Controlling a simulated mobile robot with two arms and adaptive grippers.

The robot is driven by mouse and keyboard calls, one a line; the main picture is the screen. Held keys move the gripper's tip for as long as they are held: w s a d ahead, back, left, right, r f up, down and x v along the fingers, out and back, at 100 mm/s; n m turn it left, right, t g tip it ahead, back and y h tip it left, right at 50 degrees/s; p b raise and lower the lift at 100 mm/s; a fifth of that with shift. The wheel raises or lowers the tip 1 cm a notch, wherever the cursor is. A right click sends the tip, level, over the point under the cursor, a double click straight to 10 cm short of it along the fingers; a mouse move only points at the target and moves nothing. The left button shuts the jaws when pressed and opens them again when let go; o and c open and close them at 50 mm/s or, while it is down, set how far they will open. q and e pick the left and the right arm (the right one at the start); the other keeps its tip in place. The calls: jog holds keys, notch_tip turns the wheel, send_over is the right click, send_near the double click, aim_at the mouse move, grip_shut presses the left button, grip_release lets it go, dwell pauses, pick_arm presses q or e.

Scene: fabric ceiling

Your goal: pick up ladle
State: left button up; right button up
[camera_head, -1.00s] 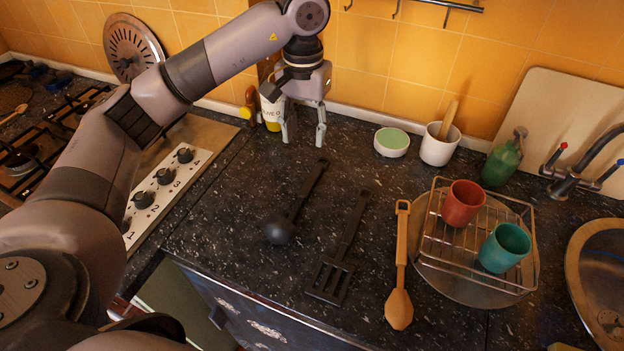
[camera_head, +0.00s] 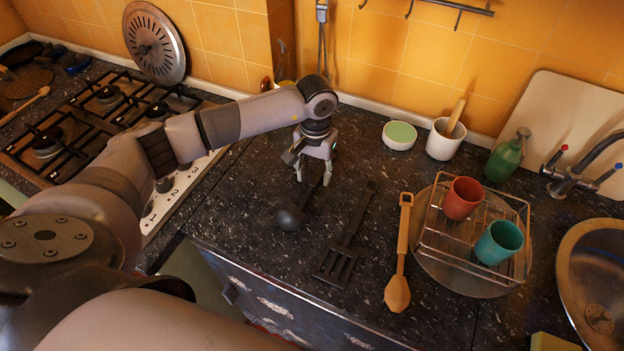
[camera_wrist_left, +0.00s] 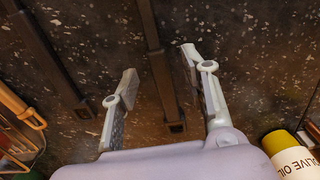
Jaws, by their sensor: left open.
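The black ladle lies on the dark speckled counter, its round bowl (camera_head: 290,218) toward the front edge and its handle running back under my left gripper (camera_head: 314,178). The left gripper is open and points down over the handle. In the left wrist view the ladle handle (camera_wrist_left: 160,75) runs between the two open fingers (camera_wrist_left: 158,92), touching neither as far as I can see. The handle's end, with a small hole, shows near the palm. The ladle's bowl is out of the wrist view. My right gripper is not in view.
A black slotted spatula (camera_head: 350,235) lies just right of the ladle, and a wooden spoon (camera_head: 399,285) beyond it. A wire rack (camera_head: 430,235) with two cups stands further right. An olive oil bottle (camera_wrist_left: 292,158) stands near the gripper. The stove is left.

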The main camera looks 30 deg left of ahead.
pick_arm(q)
jog(key=shift+f, duration=1)
grip_shut()
